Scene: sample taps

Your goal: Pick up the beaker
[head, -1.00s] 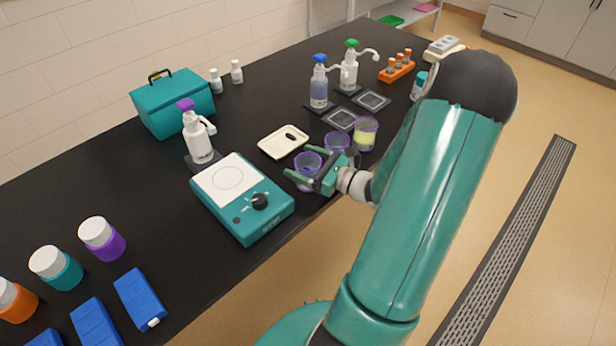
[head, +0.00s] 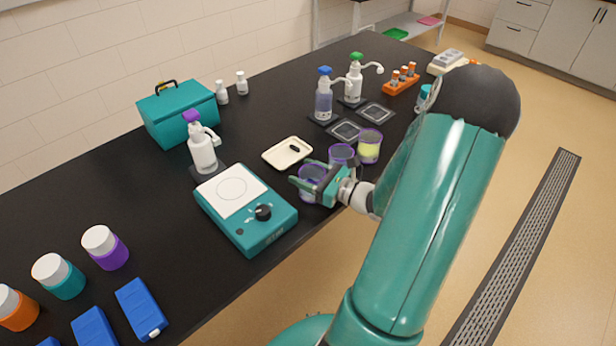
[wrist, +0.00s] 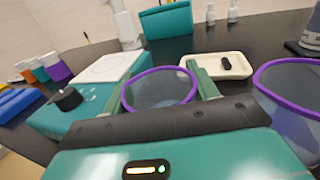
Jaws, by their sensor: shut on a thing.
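A clear beaker (head: 312,173) with a purple rim stands near the front edge of the black bench, to the right of the teal hotplate. My gripper (head: 300,171) is level and shut on it, with one finger on each side. In the wrist view the beaker (wrist: 160,92) is between the two green fingers, with its rim showing above my gripper's body. It looks empty. Its base is hidden, so I cannot tell whether it touches the bench.
A second purple-rimmed beaker (head: 341,153) is close to the right of my gripper, with a beaker of yellow liquid (head: 369,148) beyond it. The teal hotplate (head: 262,235) is close on the left. A cream tray (head: 272,155) lies behind. Pump bottles stand farther back.

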